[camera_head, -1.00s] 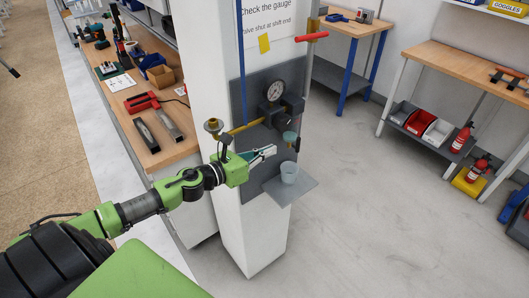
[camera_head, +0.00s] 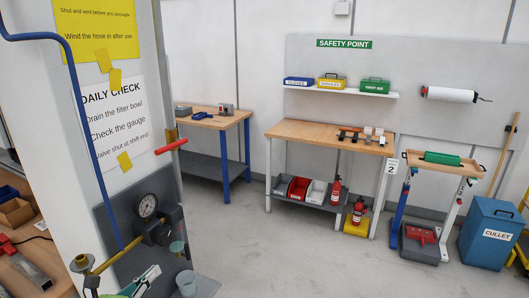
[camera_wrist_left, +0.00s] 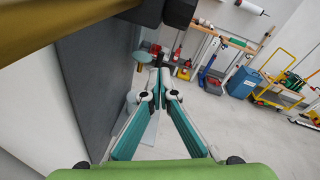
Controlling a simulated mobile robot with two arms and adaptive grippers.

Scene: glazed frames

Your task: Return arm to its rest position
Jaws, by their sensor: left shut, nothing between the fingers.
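My left gripper (camera_head: 150,277) shows at the bottom left of the head view, its teal and grey fingers just left of a small grey cup (camera_head: 187,285). In the left wrist view my left gripper (camera_wrist_left: 160,82) has its fingertips together with nothing between them. The cup stands on a grey shelf (camera_head: 207,287) fixed to the pillar. Most of my left arm is out of the head view. My right gripper is in no view.
A workbench (camera_head: 330,136) stands across open grey floor (camera_head: 300,255).

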